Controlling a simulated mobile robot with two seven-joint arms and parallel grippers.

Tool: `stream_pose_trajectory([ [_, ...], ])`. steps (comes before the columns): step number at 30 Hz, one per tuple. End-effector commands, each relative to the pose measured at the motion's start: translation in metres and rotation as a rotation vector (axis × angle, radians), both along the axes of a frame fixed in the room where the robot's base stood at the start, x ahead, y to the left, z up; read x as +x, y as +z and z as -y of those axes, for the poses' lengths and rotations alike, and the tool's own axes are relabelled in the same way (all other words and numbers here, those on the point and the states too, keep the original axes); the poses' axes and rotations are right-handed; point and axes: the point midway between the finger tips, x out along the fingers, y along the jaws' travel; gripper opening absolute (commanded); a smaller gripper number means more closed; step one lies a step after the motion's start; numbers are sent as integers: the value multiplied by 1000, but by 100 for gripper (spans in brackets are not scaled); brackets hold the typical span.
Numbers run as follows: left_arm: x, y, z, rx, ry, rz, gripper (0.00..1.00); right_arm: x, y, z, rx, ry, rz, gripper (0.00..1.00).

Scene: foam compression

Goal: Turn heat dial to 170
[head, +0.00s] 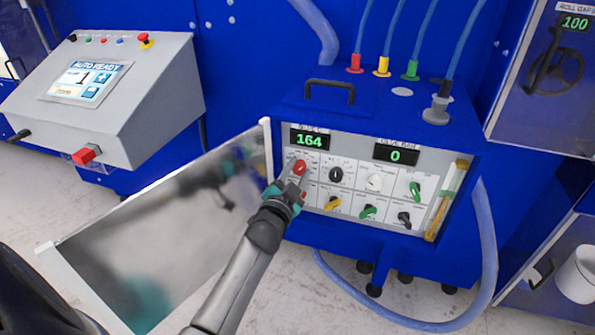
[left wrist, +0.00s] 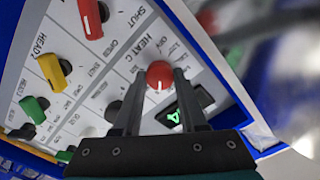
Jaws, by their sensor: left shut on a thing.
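The red heat dial (head: 301,166) is at the upper left of the white control panel (head: 356,178), under a green display (head: 309,140) that reads 164. My left gripper (head: 296,176) reaches the panel from below, with its fingertips at the dial. In the left wrist view, the heat dial (left wrist: 160,73) with its white pointer mark sits between the ends of the two dark fingers (left wrist: 156,88), beside the label HEAT C. The gripper is shut on the dial. Part of the display (left wrist: 188,105) shows behind one finger. My right gripper is not in view.
A second display (head: 403,154) reads 0. An open shiny door (head: 170,225) stands left of my arm. A blue hose (head: 487,250) curves at the right.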

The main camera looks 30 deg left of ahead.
Motion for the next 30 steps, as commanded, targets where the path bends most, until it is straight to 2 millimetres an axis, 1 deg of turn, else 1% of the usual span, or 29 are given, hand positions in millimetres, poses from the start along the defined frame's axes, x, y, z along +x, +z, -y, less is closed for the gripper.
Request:
stream_pose_trajectory([
  [3, 0, 0, 0, -1, 0, 0, 0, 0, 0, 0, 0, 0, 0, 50],
  [4, 0, 0, 0, -1, 0, 0, 42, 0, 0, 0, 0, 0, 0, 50],
  [12, 0, 0, 0, -2, 0, 0, 72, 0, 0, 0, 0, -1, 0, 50],
  [20, -1, 0, 0, -2, 0, 0, 72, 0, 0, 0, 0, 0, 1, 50],
  [23, -5, -1, 1, -2, 0, -1, 72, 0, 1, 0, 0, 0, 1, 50],
  [26, -15, -1, 4, -3, 0, -2, 72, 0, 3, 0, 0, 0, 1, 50],
  [30, -38, -1, 9, -3, 0, -3, 72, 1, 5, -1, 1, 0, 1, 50],
])
